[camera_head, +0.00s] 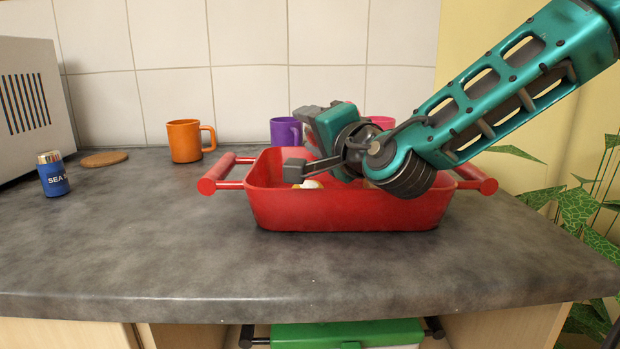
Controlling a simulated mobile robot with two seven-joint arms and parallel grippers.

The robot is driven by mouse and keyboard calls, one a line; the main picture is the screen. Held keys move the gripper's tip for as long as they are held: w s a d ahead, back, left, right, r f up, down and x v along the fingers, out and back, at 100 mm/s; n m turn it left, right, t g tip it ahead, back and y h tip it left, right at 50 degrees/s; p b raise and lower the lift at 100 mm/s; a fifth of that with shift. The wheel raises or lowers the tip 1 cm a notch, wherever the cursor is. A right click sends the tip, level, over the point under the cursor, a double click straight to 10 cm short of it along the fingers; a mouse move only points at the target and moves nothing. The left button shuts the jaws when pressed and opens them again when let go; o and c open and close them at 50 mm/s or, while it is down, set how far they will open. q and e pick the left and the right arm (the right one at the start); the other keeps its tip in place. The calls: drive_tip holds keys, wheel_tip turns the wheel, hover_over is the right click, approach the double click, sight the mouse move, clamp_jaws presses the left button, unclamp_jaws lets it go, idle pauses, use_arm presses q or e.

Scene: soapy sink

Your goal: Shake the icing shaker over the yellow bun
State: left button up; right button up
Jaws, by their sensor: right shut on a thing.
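My right gripper (300,142) reaches in from the upper right and is over the red tub (345,213). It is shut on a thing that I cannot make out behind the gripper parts. A small white and yellow-orange thing (311,184) shows low in the tub, just below the gripper. I cannot tell whether it is part of the bun. A tan patch shows in the tub under the wrist, mostly hidden. I cannot pick out the icing shaker for sure. My left gripper is not in view.
Behind the tub stand an orange mug (185,141), a purple mug (284,131) and a pink mug (382,122). A blue "SEA S..." container (53,178) and a cork disc (104,159) are at left. The front counter is clear. A plant (577,208) is at right.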

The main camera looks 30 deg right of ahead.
drive_tip(key=shift+w+a+r+p, duration=0.15)
drive_tip(key=shift+r+p, duration=0.2)
drive_tip(key=shift+r, duration=0.2)
drive_tip(key=shift+w+d+r+p, duration=0.1)
drive_tip(key=shift+r+p, duration=0.2)
drive_tip(key=shift+r, duration=0.25)
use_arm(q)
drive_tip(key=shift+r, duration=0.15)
